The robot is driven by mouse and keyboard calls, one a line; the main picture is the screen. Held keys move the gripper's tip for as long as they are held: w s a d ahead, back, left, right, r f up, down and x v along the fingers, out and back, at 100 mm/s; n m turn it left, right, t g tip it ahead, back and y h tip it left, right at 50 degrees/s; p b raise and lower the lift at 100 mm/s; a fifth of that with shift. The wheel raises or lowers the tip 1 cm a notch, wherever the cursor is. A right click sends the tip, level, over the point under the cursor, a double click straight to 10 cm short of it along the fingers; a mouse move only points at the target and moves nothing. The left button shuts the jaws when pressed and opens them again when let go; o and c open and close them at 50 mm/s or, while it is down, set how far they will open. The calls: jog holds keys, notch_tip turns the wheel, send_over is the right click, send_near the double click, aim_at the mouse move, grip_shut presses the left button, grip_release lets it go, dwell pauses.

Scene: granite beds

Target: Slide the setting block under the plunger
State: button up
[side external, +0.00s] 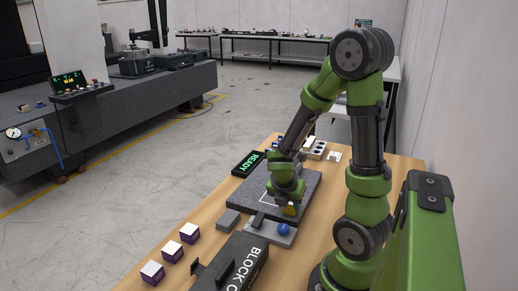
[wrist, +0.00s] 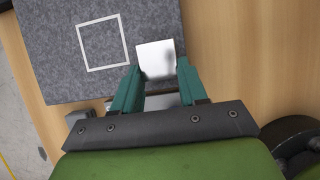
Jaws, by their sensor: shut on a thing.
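My gripper (wrist: 158,68) has its two teal fingers on either side of a pale silver block (wrist: 155,56) in the wrist view and is shut on it. I take this to be the setting block. It lies over the right edge of the speckled grey granite plate (wrist: 60,62), right of a white square outline (wrist: 104,43). In the side view my gripper (side external: 288,207) is low at the near part of the granite plate (side external: 308,187), where a small yellowish part shows. The held block is not clear there. I cannot make out the plunger in either view.
A blue ball (side external: 283,229) sits on a grey plate (side external: 262,232) close to my gripper. A black case (side external: 235,264) and several white-and-purple cubes (side external: 189,233) stand nearer the camera. A READY display (side external: 249,164) and blue-white items (side external: 316,150) lie farther back on the wooden table.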

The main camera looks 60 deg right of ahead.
jog(key=shift+w, duration=3.8)
jog(key=shift+d, duration=8.25)
jog(key=o, duration=0.9)
jog(key=shift+r, duration=0.1)
